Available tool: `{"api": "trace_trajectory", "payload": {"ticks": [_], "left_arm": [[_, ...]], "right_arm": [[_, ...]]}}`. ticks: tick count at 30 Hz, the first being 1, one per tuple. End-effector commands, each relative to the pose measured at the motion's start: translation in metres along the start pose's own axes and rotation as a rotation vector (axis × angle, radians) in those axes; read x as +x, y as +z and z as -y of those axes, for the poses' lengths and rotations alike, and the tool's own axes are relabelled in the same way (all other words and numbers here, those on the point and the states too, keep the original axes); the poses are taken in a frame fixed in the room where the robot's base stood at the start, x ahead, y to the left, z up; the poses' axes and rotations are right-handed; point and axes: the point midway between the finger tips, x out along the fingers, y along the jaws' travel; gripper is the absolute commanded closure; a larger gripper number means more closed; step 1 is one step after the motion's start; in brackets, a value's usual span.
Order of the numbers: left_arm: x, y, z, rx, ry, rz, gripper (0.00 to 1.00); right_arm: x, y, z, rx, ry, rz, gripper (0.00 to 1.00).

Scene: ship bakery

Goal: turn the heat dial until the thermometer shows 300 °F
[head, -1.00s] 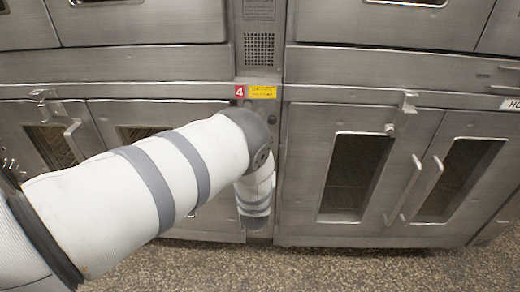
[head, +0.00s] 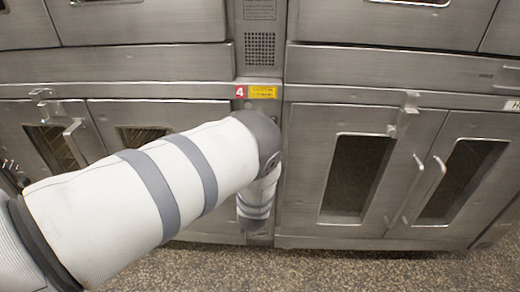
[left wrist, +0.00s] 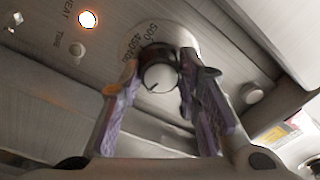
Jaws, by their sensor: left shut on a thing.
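The heat dial (left wrist: 160,72) is a round dark knob with a pale metal face, in the middle of the left wrist view. A dark pointer mark shows on its face. Numbers including 500 and 450 are printed on the panel around it. My left gripper (left wrist: 160,80) is shut on the dial, with a purplish finger on each side. In the head view my left arm reaches to the narrow panel between the oven doors and hides the dial and the gripper. I cannot make out a thermometer reading in either view. My right gripper is not in view.
A red label with a 4 (head: 240,92) and a yellow label (head: 263,92) sit above the panel. Steel oven doors (head: 300,170) with protruding handles flank it.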

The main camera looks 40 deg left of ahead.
Motion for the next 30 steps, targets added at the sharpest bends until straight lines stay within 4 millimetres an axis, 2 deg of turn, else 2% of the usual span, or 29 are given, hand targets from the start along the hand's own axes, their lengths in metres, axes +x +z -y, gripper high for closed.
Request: {"api": "trace_trajectory", "payload": {"ticks": [4,5,7,17,20,27,30], "left_arm": [[-0.001,0.001,-0.001,0.000,0.003,0.003,0.97],[-0.001,0.001,-0.001,0.000,0.003,0.003,0.65],[-0.001,0.001,-0.001,0.000,0.002,0.003,0.49],[-0.004,0.001,-0.001,-0.001,0.001,0.002,0.49],[-0.020,0.001,-0.002,0.001,0.005,0.004,0.49],[-0.085,0.001,-0.001,0.001,0.006,0.002,0.49],[-0.105,0.001,-0.001,0.001,0.005,0.002,0.49]], "right_arm": [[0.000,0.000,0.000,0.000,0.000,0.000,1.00],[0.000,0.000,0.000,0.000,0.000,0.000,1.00],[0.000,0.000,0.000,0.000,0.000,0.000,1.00],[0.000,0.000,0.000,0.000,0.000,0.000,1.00],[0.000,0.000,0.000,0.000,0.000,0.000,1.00],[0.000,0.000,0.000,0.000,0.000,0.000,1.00],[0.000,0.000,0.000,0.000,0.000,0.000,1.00]]}}
